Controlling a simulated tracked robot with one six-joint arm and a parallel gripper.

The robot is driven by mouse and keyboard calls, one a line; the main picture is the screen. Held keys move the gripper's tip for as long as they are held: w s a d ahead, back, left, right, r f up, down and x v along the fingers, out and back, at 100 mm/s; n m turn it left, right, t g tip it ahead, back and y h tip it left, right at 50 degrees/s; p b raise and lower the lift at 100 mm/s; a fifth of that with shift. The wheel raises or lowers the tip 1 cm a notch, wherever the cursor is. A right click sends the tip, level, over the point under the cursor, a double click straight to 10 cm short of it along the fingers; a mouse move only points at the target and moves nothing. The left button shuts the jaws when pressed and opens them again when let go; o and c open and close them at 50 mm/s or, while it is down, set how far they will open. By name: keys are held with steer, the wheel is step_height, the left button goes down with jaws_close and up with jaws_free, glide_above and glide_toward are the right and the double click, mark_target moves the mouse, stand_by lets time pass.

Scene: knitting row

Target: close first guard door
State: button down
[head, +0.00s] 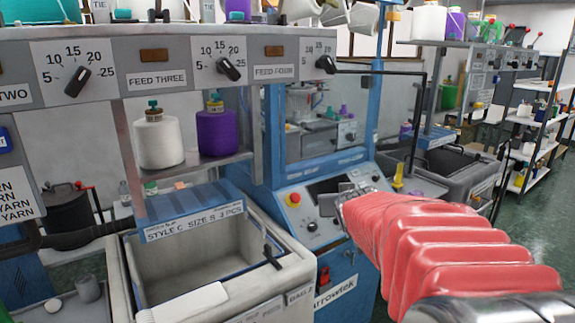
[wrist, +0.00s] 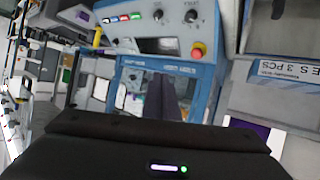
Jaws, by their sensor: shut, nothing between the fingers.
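A knitting machine with a blue frame (head: 273,135) stands ahead of me. A clear window (head: 318,125) in this frame shows the machine's inside; I cannot tell for sure whether the guard door there is open or closed. A thin black rod frame (head: 424,110) stands out at the right of the blue post. My gripper (head: 343,197) is shut and empty, in front of the control panel (head: 300,222) below the window. In the wrist view, my gripper (wrist: 166,90) points at the blue frame's labelled lower edge (wrist: 190,67); touching is unclear.
A grey bin (head: 290,275) stands at the front left, under a shelf with white yarn (head: 158,140) and purple yarn (head: 217,132). A red stop button (wrist: 197,50) is on the panel. More grey bins (head: 455,170) and a rack (head: 540,130) stand right; green floor there is clear.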

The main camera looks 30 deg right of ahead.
mark_target(396, 168)
steer(key=s+d+f+t+h, duration=0.1)
steer(key=d+t, duration=0.1)
steer(key=d, duration=1.1)
steer(key=s+d+f+t, duration=0.2)
steer(key=d, duration=1.2)
steer(key=shift+f+m+t+h, duration=0.15)
steer(key=shift+m+t+h, duration=0.15)
steer(key=shift+h, duration=0.1)
steer(key=shift+w, duration=0.2)
steer(key=x, duration=1.3)
steer(key=shift+w+d, duration=0.25)
steer(key=shift+w, duration=0.05)
steer(key=shift+w, duration=0.15)
